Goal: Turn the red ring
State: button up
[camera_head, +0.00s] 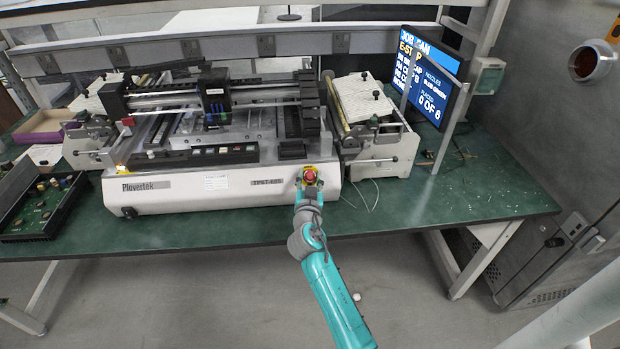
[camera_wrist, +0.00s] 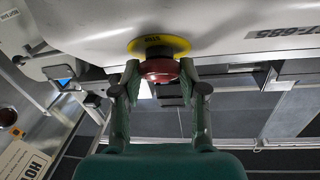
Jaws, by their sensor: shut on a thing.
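The red ring (camera_wrist: 160,70) is the round red knob on a yellow disc (camera_wrist: 160,46) on the front of the white machine. In the head view the red knob (camera_head: 310,176) shows at the machine's right front corner, with my arm reaching up to it from below. My gripper (camera_wrist: 160,72) has one finger on each side of the red knob and is shut on it. In the head view my gripper (camera_head: 309,188) is small and its fingers are hard to make out. The knob's lower side is partly hidden between the fingers.
The white machine (camera_head: 220,190) stands on a green table (camera_head: 480,195). A screen (camera_head: 425,80) reading "E-ST P" stands at the right behind the knob. A black tray (camera_head: 40,210) with circuit boards lies at the left. The table's right part is mostly clear.

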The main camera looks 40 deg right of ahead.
jog(key=shift+a+m+g+h, duration=0.1)
jog(key=shift+m+g+h, duration=0.45)
jog(key=shift+m, duration=0.6)
jog(key=shift+m+g+h, duration=0.35)
jog(key=shift+m+g, duration=0.4)
jog(key=shift+m, duration=0.4)
jog(key=shift+m+g, duration=0.3)
jog(key=o, duration=1.2)
jog(key=shift+c, duration=0.2)
jog(key=f+v, duration=0.1)
jog(key=v, duration=1)
jog(key=shift+s+a+r, duration=0.25)
jog(key=shift+a+r, duration=0.15)
jog(key=shift+r, duration=0.05)
